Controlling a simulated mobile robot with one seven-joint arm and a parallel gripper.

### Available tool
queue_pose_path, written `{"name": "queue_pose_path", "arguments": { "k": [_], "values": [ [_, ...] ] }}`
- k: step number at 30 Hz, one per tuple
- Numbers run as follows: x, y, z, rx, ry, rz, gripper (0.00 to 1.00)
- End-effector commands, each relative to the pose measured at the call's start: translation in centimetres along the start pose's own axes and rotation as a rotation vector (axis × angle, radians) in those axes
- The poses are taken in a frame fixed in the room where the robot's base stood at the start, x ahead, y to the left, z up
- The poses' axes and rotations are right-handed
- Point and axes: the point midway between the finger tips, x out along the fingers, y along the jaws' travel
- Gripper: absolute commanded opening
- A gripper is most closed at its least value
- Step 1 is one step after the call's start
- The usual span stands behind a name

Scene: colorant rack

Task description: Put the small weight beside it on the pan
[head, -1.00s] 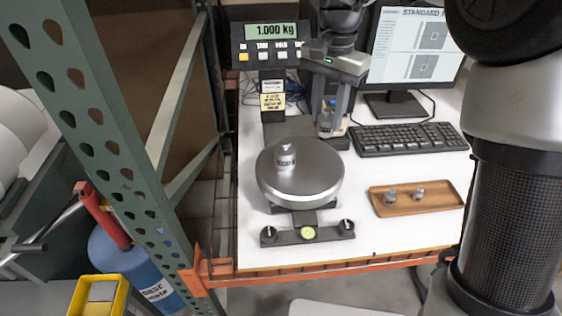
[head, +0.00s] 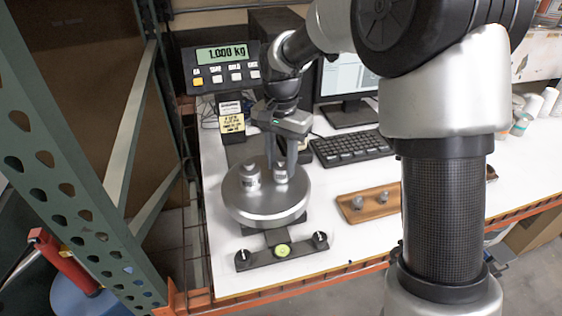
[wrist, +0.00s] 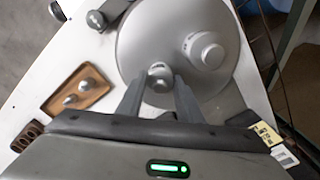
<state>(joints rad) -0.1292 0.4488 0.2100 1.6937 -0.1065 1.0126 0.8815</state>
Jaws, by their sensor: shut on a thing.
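The round metal pan (head: 265,210) of the scale carries a silver weight (head: 249,178) on its left side. My gripper (head: 281,166) is shut on a second, smaller-looking silver weight (head: 281,174), upright over the pan to the right of the first. In the wrist view the held weight (wrist: 158,72) sits between the fingertips, apart from the larger weight (wrist: 205,50). I cannot tell whether the held weight touches the pan (wrist: 140,40). The scale display (head: 221,54) reads 1.000 kg.
A wooden tray (head: 352,215) with two small weights lies right of the pan, partly hidden by my arm. A keyboard (head: 345,148) and monitor (head: 348,112) stand behind. A green rack post (head: 75,190) rises at the left. White table is clear between pan and tray.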

Motion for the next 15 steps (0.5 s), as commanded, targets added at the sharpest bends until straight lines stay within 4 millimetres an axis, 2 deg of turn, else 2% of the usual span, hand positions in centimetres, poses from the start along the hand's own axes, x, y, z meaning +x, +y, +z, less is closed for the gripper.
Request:
{"name": "queue_pose_path", "arguments": {
  "k": [11, 12, 15],
  "values": [
    [0.48, -0.09, -0.08, -0.001, 0.004, -0.003, 0.00],
    [0.51, -0.05, -0.06, -0.001, 0.003, -0.002, 0.36],
    [0.47, -0.05, -0.05, -0.001, 0.002, -0.002, 0.51]
  ]
}}
